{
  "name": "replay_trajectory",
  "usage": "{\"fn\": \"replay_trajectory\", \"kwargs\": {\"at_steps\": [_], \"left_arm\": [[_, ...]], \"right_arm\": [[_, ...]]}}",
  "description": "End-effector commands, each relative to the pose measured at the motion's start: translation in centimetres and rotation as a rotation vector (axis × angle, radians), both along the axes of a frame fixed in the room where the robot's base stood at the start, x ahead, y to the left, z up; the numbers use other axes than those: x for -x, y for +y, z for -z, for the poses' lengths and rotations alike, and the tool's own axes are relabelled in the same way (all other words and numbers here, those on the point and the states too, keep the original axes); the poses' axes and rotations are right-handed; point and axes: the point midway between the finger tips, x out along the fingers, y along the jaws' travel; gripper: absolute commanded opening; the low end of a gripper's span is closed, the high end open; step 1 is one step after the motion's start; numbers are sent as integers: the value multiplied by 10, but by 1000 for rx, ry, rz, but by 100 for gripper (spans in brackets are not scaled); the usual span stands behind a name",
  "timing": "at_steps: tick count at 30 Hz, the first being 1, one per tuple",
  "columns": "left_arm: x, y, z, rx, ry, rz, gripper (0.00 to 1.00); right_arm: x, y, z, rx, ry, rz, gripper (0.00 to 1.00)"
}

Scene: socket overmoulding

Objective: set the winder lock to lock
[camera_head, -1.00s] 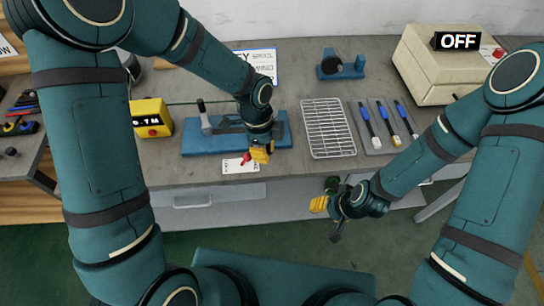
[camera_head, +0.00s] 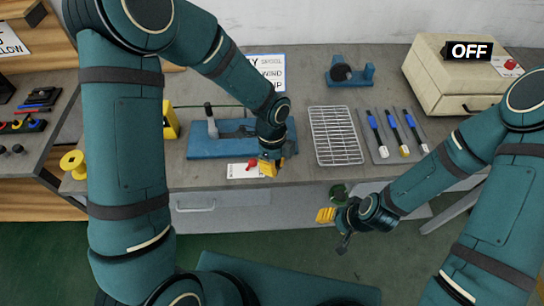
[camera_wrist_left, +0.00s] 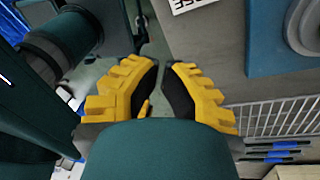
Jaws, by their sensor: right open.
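A small red knob (camera_head: 252,163) sits on a white label (camera_head: 238,171) at the table's front edge. It may be the winder lock; its label text is too small to read. Behind it stands a blue base (camera_head: 205,147) with a grey upright and a lever, partly hidden by my left arm. My left gripper (camera_head: 268,169) is just right of the red knob, apparently apart from it. In the left wrist view its yellow fingers (camera_wrist_left: 163,68) nearly meet, with a narrow empty gap. My right gripper (camera_head: 326,215) is open and empty, in front of the table edge.
A wire rack (camera_head: 336,135), a tray of several blue-handled tools (camera_head: 391,133) and a beige box with an OFF display (camera_head: 440,75) stand to the right. A blue holder (camera_head: 348,72) is at the back. A yellow spool (camera_head: 73,163) is at the left.

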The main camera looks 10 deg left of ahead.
Motion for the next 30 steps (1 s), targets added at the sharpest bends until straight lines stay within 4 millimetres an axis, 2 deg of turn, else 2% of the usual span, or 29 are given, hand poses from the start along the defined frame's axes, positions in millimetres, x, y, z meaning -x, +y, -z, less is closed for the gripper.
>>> {"fn": "replay_trajectory", "kwargs": {"at_steps": [1,6,9,15,30], "left_arm": [[3,-1,13,-2,3,2,0],[8,-4,44,-1,3,1,0],[1,13,36,0,-2,-6,0],[-4,31,32,0,-2,-3,0],[-5,34,31,2,0,-1,0]], "right_arm": [[1,0,4,0,2,-2,52],[3,0,10,-2,7,-5,52],[3,0,8,-2,7,-5,52],[3,1,8,-2,7,-5,52],[3,0,7,-2,6,-4,52]]}}
